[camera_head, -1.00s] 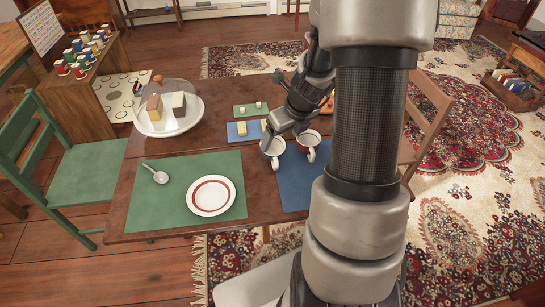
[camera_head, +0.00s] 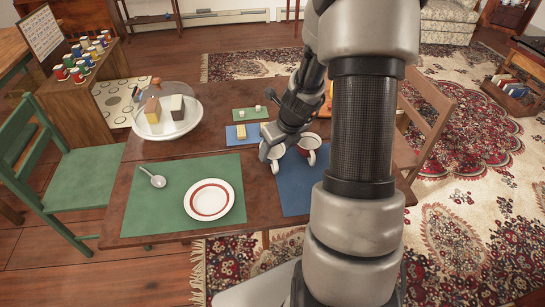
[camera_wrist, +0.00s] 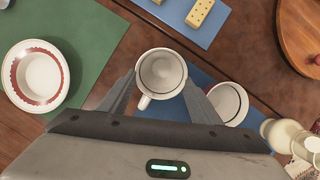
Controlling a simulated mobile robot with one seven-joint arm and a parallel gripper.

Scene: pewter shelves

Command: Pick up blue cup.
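A pale cup (camera_wrist: 161,72) with a greyish rim stands upright on the table between the two fingers of my gripper (camera_wrist: 160,80) in the wrist view. Its handle points towards the gripper body. The fingers are open, one on each side, with their tips close to its wall; I cannot tell if they touch. In the head view the same cup (camera_head: 271,153) is partly covered by my gripper (camera_head: 274,142). A second cup with a red rim and handle (camera_head: 312,148) stands just right of it; the right finger is near it in the wrist view (camera_wrist: 228,101).
A blue placemat (camera_head: 296,190) lies under and in front of the cups. A domed platter (camera_head: 168,128) stands at the back left. A chair (camera_head: 428,120) is at right.

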